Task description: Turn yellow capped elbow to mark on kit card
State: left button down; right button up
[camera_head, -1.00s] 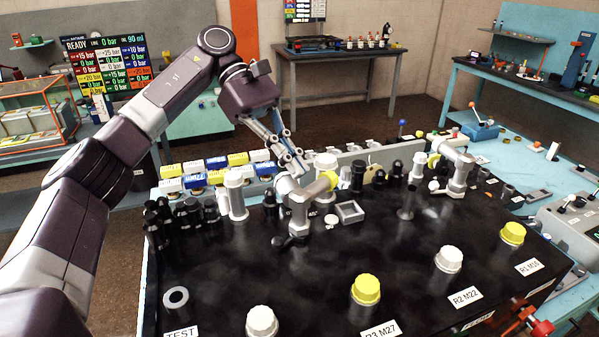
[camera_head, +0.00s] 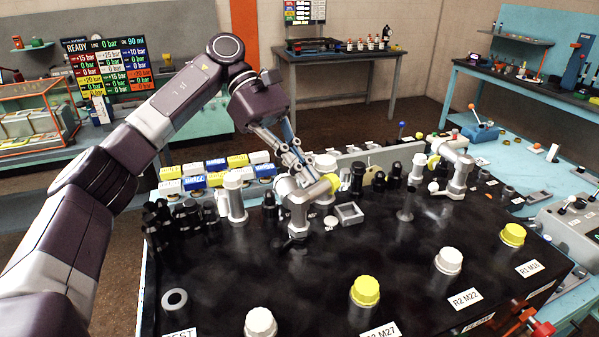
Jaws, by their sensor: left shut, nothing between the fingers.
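A grey elbow fitting with a yellow cap (camera_head: 322,188) stands near the middle of the black bench top. Its cap points to the upper right. No kit card with a mark can be made out clearly. My right gripper is not in view.
Yellow-capped (camera_head: 365,291) and white-capped (camera_head: 448,260) ports line the bench front. Black fittings (camera_head: 185,215) crowd the left back, and a grey cylinder (camera_head: 234,197) stands left of the elbow. A small square tray (camera_head: 348,213) lies to its right.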

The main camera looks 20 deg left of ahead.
pick_arm(q)
jog(key=shift+a+r, duration=0.1)
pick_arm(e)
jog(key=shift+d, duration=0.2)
pick_arm(q)
jog(key=shift+v, duration=3.65)
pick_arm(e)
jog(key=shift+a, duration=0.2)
